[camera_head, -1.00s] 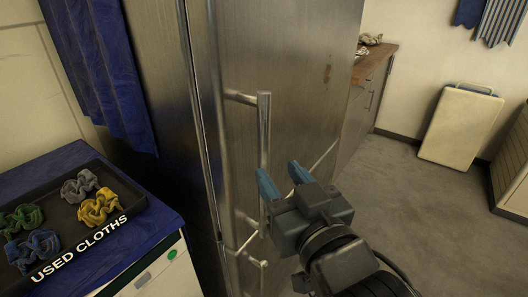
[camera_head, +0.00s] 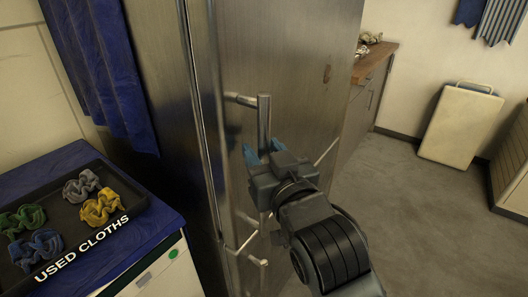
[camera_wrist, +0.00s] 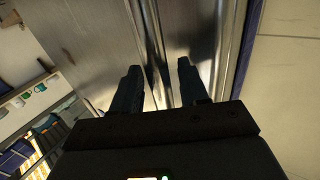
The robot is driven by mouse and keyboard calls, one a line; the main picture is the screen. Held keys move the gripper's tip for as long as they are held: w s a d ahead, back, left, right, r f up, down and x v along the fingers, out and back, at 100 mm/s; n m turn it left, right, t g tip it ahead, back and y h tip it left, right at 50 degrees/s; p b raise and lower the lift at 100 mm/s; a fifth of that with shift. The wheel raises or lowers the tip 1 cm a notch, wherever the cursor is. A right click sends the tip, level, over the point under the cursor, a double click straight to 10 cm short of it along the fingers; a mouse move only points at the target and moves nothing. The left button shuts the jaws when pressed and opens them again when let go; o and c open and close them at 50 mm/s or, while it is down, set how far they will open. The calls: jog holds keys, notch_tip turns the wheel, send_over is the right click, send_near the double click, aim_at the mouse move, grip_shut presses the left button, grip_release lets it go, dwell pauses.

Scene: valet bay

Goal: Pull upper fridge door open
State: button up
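The upper fridge door (camera_head: 300,70) is brushed metal and looks shut in the head view. Its vertical bar handle (camera_head: 264,115) stands off the door near the left edge. My gripper (camera_head: 263,152) is at the handle's lower half, with one blue fingertip on each side of the bar as seen from the head. The gripper body hides the lower part of the handle. In the wrist view, the two dark fingers (camera_wrist: 160,82) are spread apart in front of the metal, with a bar-like strip between them. I cannot tell whether either finger touches the handle.
A lower handle (camera_head: 262,262) sits below the door seam. To the left, a black tray (camera_head: 100,238) marked "USED CLOTHS" holds several cloths on a blue-topped cabinet. A wood-topped counter (camera_head: 376,62) stands at the right. The grey floor (camera_head: 415,215) is clear.

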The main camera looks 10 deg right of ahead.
grip_shut()
dwell(0.4)
